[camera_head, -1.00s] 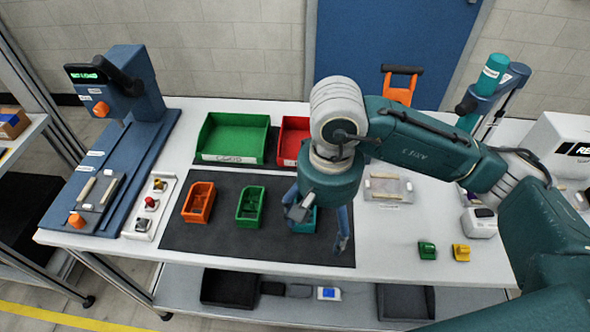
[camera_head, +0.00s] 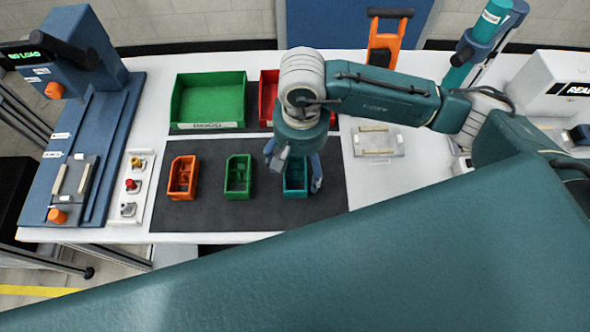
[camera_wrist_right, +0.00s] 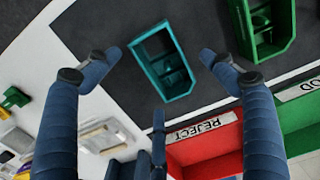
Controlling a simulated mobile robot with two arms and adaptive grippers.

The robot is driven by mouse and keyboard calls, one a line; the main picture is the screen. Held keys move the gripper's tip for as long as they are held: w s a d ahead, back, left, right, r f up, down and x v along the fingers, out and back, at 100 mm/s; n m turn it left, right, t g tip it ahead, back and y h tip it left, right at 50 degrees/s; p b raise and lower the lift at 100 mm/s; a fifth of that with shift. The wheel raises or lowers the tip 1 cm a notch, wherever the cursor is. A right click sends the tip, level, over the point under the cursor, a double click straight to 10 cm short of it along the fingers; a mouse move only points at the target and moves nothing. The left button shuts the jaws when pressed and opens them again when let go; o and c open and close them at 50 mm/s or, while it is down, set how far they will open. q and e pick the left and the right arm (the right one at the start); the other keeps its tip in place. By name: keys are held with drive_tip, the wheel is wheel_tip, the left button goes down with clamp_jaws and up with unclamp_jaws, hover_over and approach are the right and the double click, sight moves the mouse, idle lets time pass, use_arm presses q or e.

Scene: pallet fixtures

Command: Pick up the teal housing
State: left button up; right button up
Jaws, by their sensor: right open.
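The teal housing (camera_head: 295,182) is a small open-topped box on the dark mat (camera_head: 215,215), to the right of a green housing (camera_head: 238,176) and an orange housing (camera_head: 182,178). My right gripper (camera_head: 293,182) is above it, its fingers spread on either side and partly hiding it. In the right wrist view the teal housing (camera_wrist_right: 163,62) lies between and just beyond the open fingertips (camera_wrist_right: 160,58), with clear gaps and no visible contact. My left gripper is not in view; a large teal surface fills the lower right of the head view.
A green bin (camera_head: 208,100) and a red bin (camera_head: 268,97) stand behind the mat; the red one reads REJECT in the wrist view. A fixture plate (camera_head: 377,141) lies to the right. A blue press (camera_head: 75,50) and button box (camera_head: 131,187) stand left.

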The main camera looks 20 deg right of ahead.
sight(299, 176)
wheel_tip(299, 176, down, 2)
drive_tip(key=shift+w+f+p, duration=0.1)
drive_tip(key=shift+f+p, duration=0.05)
drive_tip(key=shift+p, duration=0.35)
drive_tip(key=shift+d+f, duration=0.1)
drive_tip(key=shift+f, duration=0.45)
drive_tip(key=c, duration=1.3)
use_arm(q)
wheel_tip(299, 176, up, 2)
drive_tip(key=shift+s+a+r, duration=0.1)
use_arm(e)
drive_tip(key=shift+c, duration=0.2)
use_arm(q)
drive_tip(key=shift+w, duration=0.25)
